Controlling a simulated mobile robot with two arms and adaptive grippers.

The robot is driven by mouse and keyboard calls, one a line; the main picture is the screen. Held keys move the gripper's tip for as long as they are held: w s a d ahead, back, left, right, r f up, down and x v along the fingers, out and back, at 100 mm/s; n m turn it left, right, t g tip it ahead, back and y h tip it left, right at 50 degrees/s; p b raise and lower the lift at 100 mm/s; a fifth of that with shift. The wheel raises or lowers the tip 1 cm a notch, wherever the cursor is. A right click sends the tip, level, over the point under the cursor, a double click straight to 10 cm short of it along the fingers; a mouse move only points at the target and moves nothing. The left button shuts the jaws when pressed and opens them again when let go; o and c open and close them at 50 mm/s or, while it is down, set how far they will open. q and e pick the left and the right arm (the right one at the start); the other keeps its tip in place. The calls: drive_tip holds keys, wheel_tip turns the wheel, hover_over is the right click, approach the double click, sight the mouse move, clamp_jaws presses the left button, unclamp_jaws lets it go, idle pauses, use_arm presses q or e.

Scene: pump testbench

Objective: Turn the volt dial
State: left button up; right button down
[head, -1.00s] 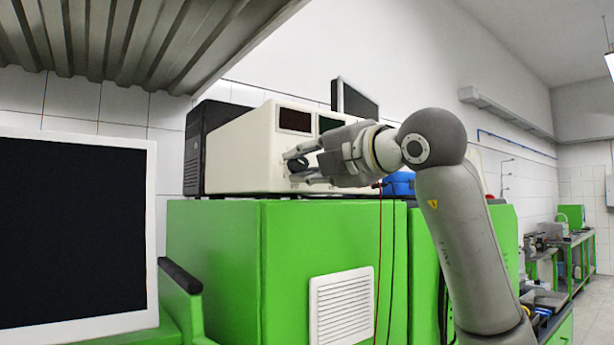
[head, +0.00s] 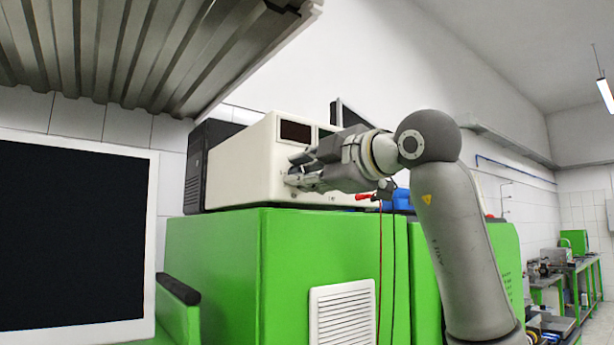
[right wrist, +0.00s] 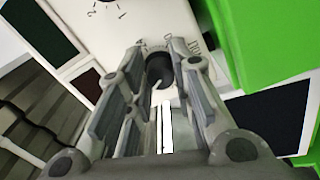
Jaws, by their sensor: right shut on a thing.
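The white power supply box (head: 235,168) stands on the green cabinet, its front panel facing right. The dial is a round black knob (right wrist: 159,70) with a white mark, on the white panel in the right wrist view. Small printed marks surround it, and partly hidden lettering stands beside it. My right gripper (head: 288,178) is at the panel in the head view, its fingers hiding the knob there. In the right wrist view the fingers (right wrist: 156,72) are on both sides of the knob, shut on it. My left gripper is out of view.
A second dial (right wrist: 107,3) with numbers is at the top of the right wrist view. The green cabinet (head: 215,265) is below the box, with red and black cables hanging down its front. A screen (head: 70,235) stands at left. A corrugated metal hood (head: 130,50) hangs above.

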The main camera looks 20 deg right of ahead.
drive_tip(key=shift+d+r, duration=0.1)
drive_tip(key=shift+r, duration=0.05)
drive_tip(key=c, duration=1.7)
unclamp_jaws()
drive_tip(key=o, duration=0.4)
drive_tip(key=shift+w, duration=0.1)
drive_tip(key=shift+o, duration=0.2)
drive_tip(key=v, duration=1.2)
